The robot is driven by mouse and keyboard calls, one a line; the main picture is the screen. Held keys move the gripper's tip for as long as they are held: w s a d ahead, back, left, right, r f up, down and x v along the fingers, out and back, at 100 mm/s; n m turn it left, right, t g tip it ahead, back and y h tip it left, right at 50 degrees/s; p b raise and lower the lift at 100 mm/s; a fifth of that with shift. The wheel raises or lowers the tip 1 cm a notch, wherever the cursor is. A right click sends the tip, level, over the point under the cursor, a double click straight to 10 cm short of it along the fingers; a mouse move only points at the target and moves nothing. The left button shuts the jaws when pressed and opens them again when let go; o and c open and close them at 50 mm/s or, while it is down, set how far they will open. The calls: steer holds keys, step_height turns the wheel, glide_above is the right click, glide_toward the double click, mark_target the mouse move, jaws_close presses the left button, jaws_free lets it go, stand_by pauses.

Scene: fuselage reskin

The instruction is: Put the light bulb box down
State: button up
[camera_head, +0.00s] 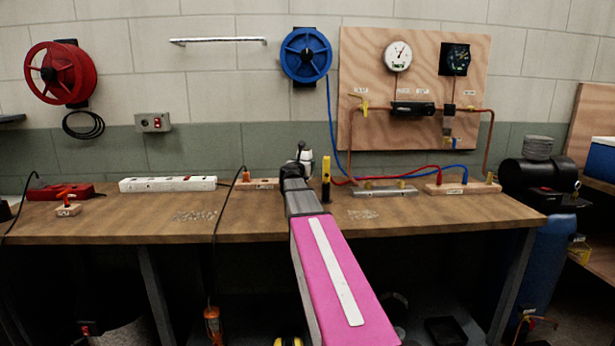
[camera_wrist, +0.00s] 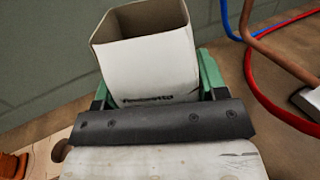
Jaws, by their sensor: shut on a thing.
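The light bulb box (camera_wrist: 150,62) is a small white carton with an open top and a line of dark print low on its face. My gripper (camera_wrist: 157,88) has its green fingers on either side of the box and is shut on it. In the head view the box (camera_head: 306,154) shows as a small pale shape at the end of my arm, over the back of the workbench (camera_head: 260,226). The box's underside is hidden, and I cannot tell whether it touches the bench top.
A yellow tool (camera_head: 326,170) stands just right of the box. Blue and red hoses (camera_wrist: 262,92) and a copper pipe (camera_wrist: 280,60) run close on the right. A white power strip (camera_head: 168,184) lies to the left. The bench front has some bare room.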

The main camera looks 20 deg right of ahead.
steer(key=shift+s+d+f, duration=0.3)
steer(key=shift+d+f, duration=0.1)
steer(key=shift+d, duration=0.1)
steer(key=shift+f, duration=1.95)
steer(key=shift+f, duration=0.1)
steer(key=o, duration=1)
steer(key=shift+s+a, duration=0.15)
steer(key=shift+s, duration=0.1)
steer(key=v, duration=1.1)
steer(key=shift+s+a, duration=0.15)
steer(key=shift+s, duration=0.05)
